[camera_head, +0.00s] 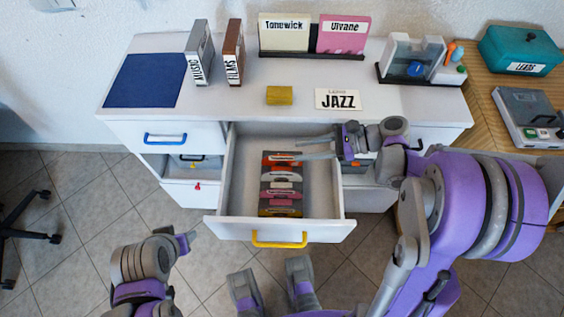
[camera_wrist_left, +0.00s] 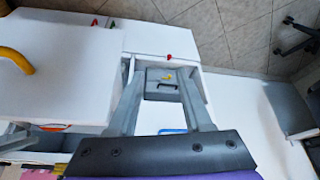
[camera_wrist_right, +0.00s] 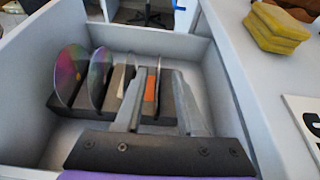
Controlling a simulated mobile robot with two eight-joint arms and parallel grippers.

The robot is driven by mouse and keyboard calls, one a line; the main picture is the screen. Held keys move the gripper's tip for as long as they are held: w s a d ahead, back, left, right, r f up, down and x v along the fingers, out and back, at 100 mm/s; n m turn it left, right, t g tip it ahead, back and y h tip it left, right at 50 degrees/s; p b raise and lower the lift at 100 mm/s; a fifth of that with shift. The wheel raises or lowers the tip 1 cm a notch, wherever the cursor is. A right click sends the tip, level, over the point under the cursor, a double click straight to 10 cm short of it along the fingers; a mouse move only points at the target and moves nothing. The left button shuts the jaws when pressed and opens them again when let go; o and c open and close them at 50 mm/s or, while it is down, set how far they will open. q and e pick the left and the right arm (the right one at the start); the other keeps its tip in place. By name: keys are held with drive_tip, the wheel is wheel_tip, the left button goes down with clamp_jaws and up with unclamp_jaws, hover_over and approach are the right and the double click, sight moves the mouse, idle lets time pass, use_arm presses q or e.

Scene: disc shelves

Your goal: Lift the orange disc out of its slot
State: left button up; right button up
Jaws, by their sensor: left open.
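The orange disc stands on edge in a dark slotted rack (camera_wrist_right: 185,105) inside the open drawer; its orange face (camera_wrist_right: 151,88) shows between the fingers of my right gripper (camera_wrist_right: 157,82) in the right wrist view. In the head view, an orange strip (camera_head: 278,155) shows at the rack's far end, beside the fingertips of my right gripper (camera_head: 288,151). The right fingers are apart, one on each side of the disc; contact cannot be made out. My left gripper (camera_wrist_left: 165,68) is open and empty in its wrist view, away from the drawer.
Other discs (camera_wrist_right: 72,75) stand in the rack's left slots. On the white top are a yellow block (camera_head: 279,95), a JAZZ card (camera_head: 338,99) and a blue mat (camera_head: 146,80).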

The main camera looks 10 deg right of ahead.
sight(286, 160)
drive_tip(key=x, duration=0.4)
drive_tip(key=shift+a, duration=0.2)
clamp_jaws()
idle(1.2)
